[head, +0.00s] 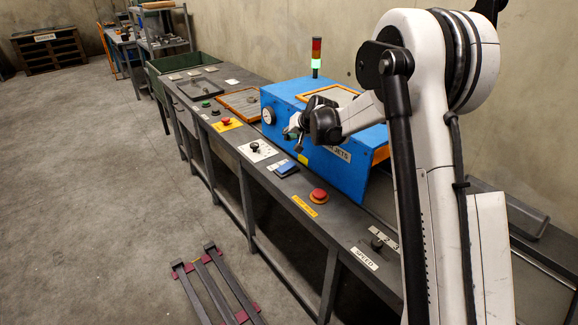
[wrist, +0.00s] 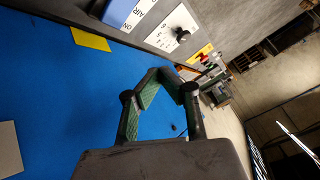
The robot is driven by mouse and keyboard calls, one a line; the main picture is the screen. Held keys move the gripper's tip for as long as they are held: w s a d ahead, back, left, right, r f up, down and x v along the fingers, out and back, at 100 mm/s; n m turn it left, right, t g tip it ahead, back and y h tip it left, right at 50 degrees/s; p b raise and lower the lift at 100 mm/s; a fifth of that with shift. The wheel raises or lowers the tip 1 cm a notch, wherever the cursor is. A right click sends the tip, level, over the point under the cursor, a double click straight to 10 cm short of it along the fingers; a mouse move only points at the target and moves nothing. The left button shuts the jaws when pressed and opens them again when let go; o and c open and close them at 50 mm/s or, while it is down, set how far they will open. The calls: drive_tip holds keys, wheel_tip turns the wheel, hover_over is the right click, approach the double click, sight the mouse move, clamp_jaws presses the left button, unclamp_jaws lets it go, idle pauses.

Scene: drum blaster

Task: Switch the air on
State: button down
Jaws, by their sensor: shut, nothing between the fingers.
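The air switch (head: 286,169) is a small blue piece on the console's front ledge, right of the white knob plate. In the wrist view, its blue part (wrist: 118,11) is at the top edge, beside a white strip reading AIR and ON. The picture edge cuts it off, so I cannot tell its position. My gripper (head: 297,130) is in front of the blue machine box, above and behind the switch, apart from it. In the wrist view my gripper (wrist: 170,82) is shut and empty, with the blue box face behind it.
The blue box (head: 325,165) stands close behind my gripper. A white plate with a black knob (head: 257,148) is left of the switch, and a red button (head: 319,195) is right of it. Another red button (head: 226,121) sits farther left. Space above the front ledge is free.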

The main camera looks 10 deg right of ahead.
drive_tip(key=shift+w+a+f, duration=0.1)
drive_tip(key=shift+w+f, duration=0.2)
drive_tip(key=shift+f, duration=0.2)
drive_tip(key=shift+f, duration=0.1)
drive_tip(key=b, duration=0.4)
hover_over(292, 164)
drive_tip(key=f, duration=0.7)
drive_tip(key=shift+s+a+f, duration=0.1)
drive_tip(key=shift+a, duration=0.15)
drive_tip(key=shift+d+f, duration=0.1)
drive_tip(key=shift+f, duration=0.55)
drive_tip(key=shift+b, duration=0.3)
drive_tip(key=shift+f+b, duration=0.4)
drive_tip(key=shift+d+f+b, duration=0.1)
drive_tip(key=shift+f+b, duration=0.2)
drive_tip(key=shift+f, duration=0.15)
idle(0.6)
drive_tip(key=shift+r, duration=0.1)
idle(0.3)
